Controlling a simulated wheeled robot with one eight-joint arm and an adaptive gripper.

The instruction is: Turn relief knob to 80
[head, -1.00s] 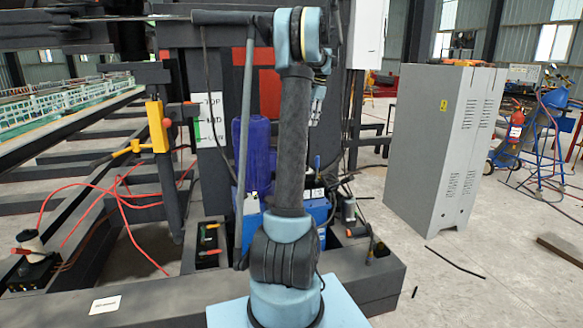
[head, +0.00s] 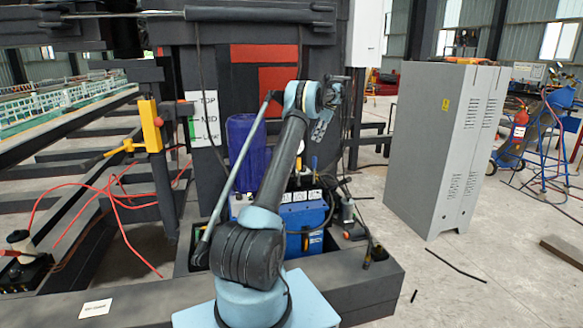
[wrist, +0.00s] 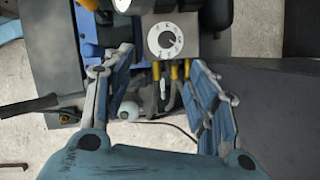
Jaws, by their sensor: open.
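The relief knob (wrist: 166,40) appears in the wrist view as a white round dial with dark marks and a dark centre. It is on a grey block near the top middle. Its figures are too small to read, so I cannot tell its setting. My gripper (wrist: 160,61) is open, with one finger on each side of the picture. The knob lies beyond the fingertips, roughly midway between them, and nothing is held. In the head view, my gripper (head: 322,128) hangs at the arm's end above the blue unit (head: 303,215). I cannot make out the knob there.
Yellow-ended fittings with cables (wrist: 172,72) sit just below the dial, between the fingers. A dark round part stands above the dial. In the head view, a blue-purple cylinder (head: 243,150) stands left of my gripper.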

